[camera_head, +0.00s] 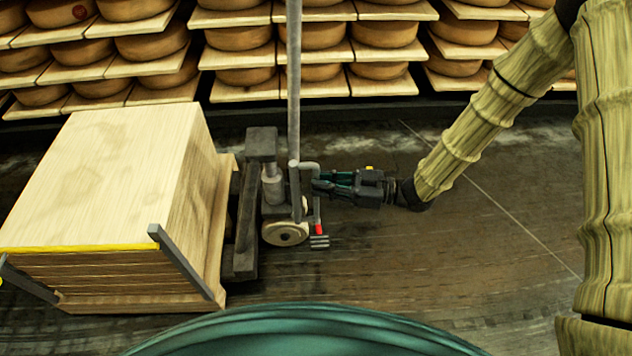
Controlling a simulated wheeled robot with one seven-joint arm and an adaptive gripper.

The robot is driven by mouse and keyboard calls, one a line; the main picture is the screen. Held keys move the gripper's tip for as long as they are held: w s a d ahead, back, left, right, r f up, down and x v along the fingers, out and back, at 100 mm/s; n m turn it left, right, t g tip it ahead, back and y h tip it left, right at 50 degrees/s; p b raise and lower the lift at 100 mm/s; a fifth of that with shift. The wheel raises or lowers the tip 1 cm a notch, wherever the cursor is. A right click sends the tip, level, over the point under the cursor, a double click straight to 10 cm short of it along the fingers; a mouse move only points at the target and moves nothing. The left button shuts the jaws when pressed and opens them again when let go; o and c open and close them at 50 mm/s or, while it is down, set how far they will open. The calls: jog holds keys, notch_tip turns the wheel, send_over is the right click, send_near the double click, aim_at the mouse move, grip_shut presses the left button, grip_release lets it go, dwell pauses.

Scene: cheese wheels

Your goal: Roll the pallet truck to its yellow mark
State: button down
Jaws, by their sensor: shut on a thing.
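The pallet truck (247,215) stands left of centre, with a dark frame, a grey pump cylinder, a pale wheel (285,233) and a tall grey upright bar (294,100). A short bent grey handle (310,166) comes off the bar, and a red-tipped pedal (319,236) sits lower down. My gripper (318,186) reaches in from the right and is shut on the handle's downward part. A yellow strip (80,248) runs along the near top edge of the load; a small yellow bit shows at the left edge. I cannot make out a yellow mark on the floor.
A large pale wooden load (105,170) sits left of the truck, with grey posts at its near side. Shelves of cheese wheels (315,38) line the back. The dark floor (430,260) right of the truck looks clear. A green rounded surface fills the bottom middle.

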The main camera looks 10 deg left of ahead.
jog(key=shift+w+a+r, duration=0.25)
jog(key=shift+w, duration=0.1)
jog(key=c, duration=1.7)
grip_release()
jog(key=shift+o, duration=1.2)
jog(key=shift+f, duration=0.1)
jog(key=shift+s+d, duration=0.1)
jog(key=d, duration=1.2)
jog(key=shift+w, duration=0.25)
jog(key=shift+f, duration=0.15)
